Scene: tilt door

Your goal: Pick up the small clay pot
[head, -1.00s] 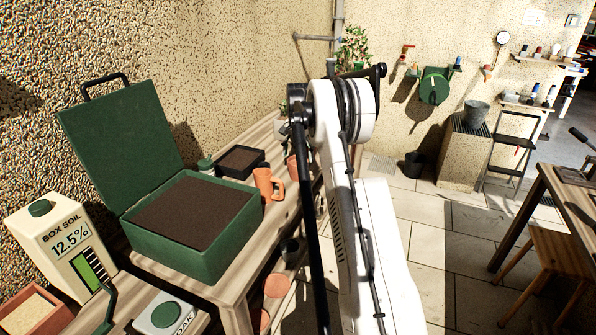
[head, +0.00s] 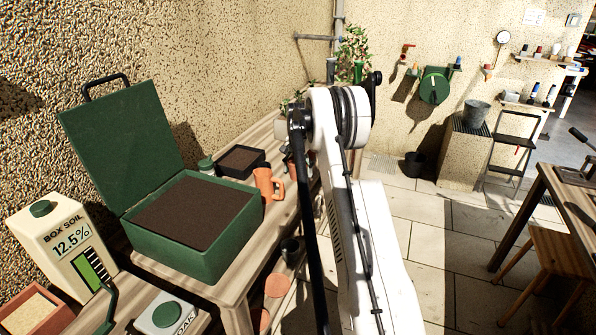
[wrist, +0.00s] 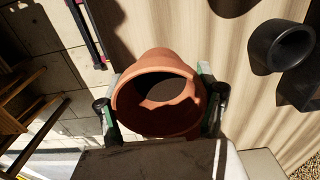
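The small clay pot (wrist: 165,62) is reddish-brown, in the middle of the wrist view, with its round mouth facing the camera. My gripper (wrist: 161,98) has one green-and-black finger on each side of it. Both fingers lie close against the pot's sides with no clear gap, so it looks shut on the pot. Pale wood lies behind the pot; I cannot tell whether the pot is clear of it. In the head view my own arm hides the gripper, and I cannot make out the held pot there.
A dark round pot (wrist: 283,43) stands right of the clay pot. In the head view the wooden bench (head: 262,240) holds an open green soil box (head: 190,262), an orange mug (head: 264,180) and a black tray (head: 222,160). Tiled floor (head: 425,225) is open to the right.

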